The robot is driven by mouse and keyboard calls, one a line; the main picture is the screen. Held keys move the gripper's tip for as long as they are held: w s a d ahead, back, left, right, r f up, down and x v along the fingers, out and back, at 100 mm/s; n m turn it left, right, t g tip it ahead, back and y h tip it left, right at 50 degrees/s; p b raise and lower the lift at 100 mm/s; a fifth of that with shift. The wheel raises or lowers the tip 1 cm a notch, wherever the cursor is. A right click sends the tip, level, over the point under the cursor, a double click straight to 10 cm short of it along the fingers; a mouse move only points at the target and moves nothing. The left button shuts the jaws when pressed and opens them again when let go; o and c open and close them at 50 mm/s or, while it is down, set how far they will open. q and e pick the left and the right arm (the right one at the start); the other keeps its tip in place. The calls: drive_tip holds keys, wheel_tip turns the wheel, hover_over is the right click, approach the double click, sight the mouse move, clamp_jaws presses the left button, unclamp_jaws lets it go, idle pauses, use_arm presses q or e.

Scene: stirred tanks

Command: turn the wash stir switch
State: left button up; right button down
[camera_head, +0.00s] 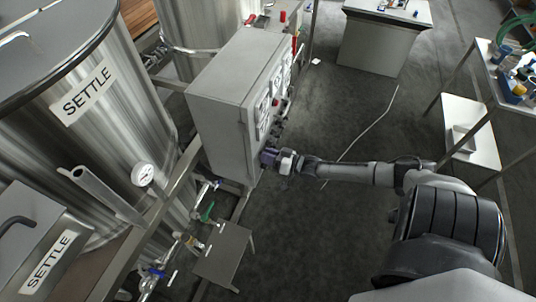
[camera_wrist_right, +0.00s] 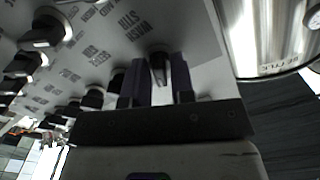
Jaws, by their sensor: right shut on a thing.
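The grey control box (camera_head: 228,95) stands beside the steel tanks in the head view, its panel facing right. My right gripper (camera_head: 268,157) is at the near lower corner of that panel. In the right wrist view the panel is upside down, and the wash stir switch (camera_wrist_right: 158,64), a black knob with a pale pointer, lies below the label reading WASH STIR (camera_wrist_right: 134,22). The two dark fingers of my right gripper (camera_wrist_right: 157,82) stand on either side of this knob, shut on it. The switch is hidden in the head view. My left gripper is not in view.
Other black knobs (camera_wrist_right: 47,30) line the panel in the wrist view, one close beside the fingers. A tank labelled SETTLE (camera_head: 85,95) stands at left, with valves and a small metal stand (camera_head: 222,255) below the box. Open dark floor (camera_head: 330,215) lies to the right.

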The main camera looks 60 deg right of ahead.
drive_tip(key=shift+m, duration=0.6)
drive_tip(key=c, duration=1.2)
unclamp_jaws()
drive_tip(key=s+d, duration=0.2)
drive_tip(key=s, duration=1.1)
drive_tip(key=shift+s+p, duration=0.3)
drive_tip(key=shift+s, duration=0.05)
